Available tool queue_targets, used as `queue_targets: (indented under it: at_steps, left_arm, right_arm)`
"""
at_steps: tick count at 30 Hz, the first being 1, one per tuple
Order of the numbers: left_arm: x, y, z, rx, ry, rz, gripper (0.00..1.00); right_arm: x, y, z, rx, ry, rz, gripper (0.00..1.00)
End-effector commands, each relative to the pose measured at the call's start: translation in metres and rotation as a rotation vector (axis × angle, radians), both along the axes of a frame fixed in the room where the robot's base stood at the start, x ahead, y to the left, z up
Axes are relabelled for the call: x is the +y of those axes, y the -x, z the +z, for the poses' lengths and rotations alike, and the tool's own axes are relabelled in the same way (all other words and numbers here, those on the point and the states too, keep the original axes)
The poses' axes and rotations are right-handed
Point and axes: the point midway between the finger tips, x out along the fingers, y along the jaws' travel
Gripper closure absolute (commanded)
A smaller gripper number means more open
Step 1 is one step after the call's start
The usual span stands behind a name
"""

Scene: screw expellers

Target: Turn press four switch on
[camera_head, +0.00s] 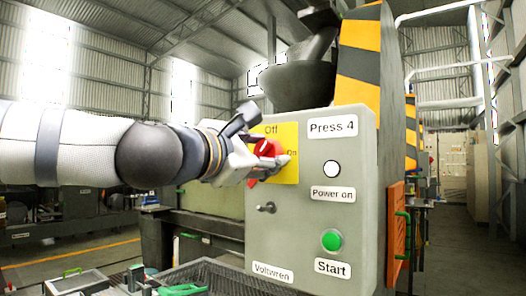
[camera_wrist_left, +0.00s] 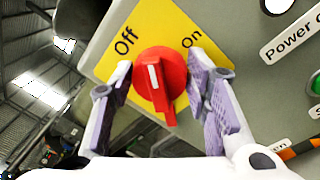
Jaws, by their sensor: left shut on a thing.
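The Press 4 switch is a red rotary knob (camera_head: 265,147) on a yellow plate (camera_head: 289,134) marked Off at the top and On at the right. In the left wrist view the knob (camera_wrist_left: 160,82) shows a white line pointing up, between the words Off and On. My left gripper (camera_head: 268,166) comes in from the left, with its fingers on both sides of the knob. My right gripper is not in view.
The grey control box (camera_head: 300,215) carries a white round lamp (camera_head: 332,169) labelled Power on, a green Start button (camera_head: 332,240) and a small key-like switch (camera_head: 267,207). A dark mesh tray (camera_head: 215,275) lies below. An open aisle (camera_head: 455,235) runs at the right.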

Motion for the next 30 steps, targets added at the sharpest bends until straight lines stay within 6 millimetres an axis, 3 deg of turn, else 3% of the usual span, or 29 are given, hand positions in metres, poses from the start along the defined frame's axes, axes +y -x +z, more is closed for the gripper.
queue_targets:
  at_steps: [18,30]
  left_arm:
    - [-0.0002,-0.0002,-0.0045,-0.334,-0.464,-0.002,0.85]
    - [0.0002,-0.0008,-0.0063,-0.485,-0.672,-0.002,0.85]
  right_arm:
    - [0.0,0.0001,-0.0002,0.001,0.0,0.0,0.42]
    - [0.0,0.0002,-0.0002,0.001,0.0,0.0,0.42]
